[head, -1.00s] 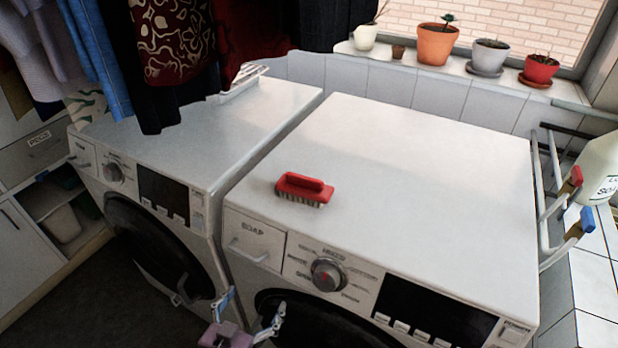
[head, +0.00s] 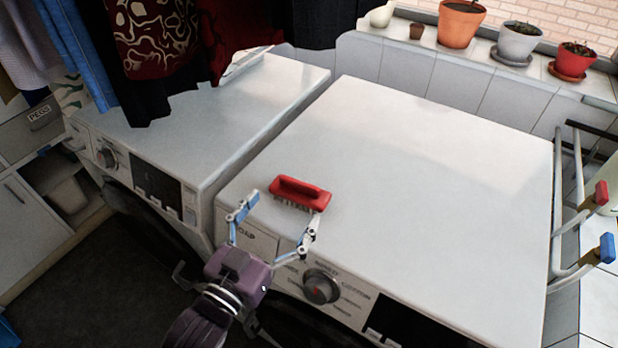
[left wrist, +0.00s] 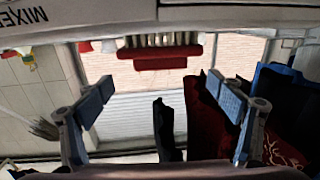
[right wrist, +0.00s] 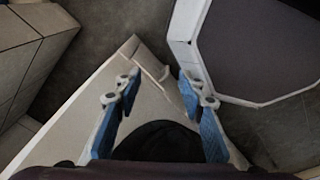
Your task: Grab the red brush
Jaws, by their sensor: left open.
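The red brush (head: 300,193) lies bristles down on top of the right washing machine (head: 430,150), near its front left corner. My left gripper (head: 276,220) is open and empty just in front of the brush, with its fingers pointing at it. The brush also shows in the left wrist view (left wrist: 160,55), which appears upside down. There it sits beyond and between the open fingers (left wrist: 160,86), apart from them. My right gripper (right wrist: 159,92) is open and empty in the right wrist view and is out of the head view.
A second washing machine (head: 240,115) stands to the left, with hanging clothes (head: 160,50) above it. Potted plants (head: 460,22) line the sill behind. A rack with red and blue ends (head: 570,210) is at the right. The machine top behind the brush is clear.

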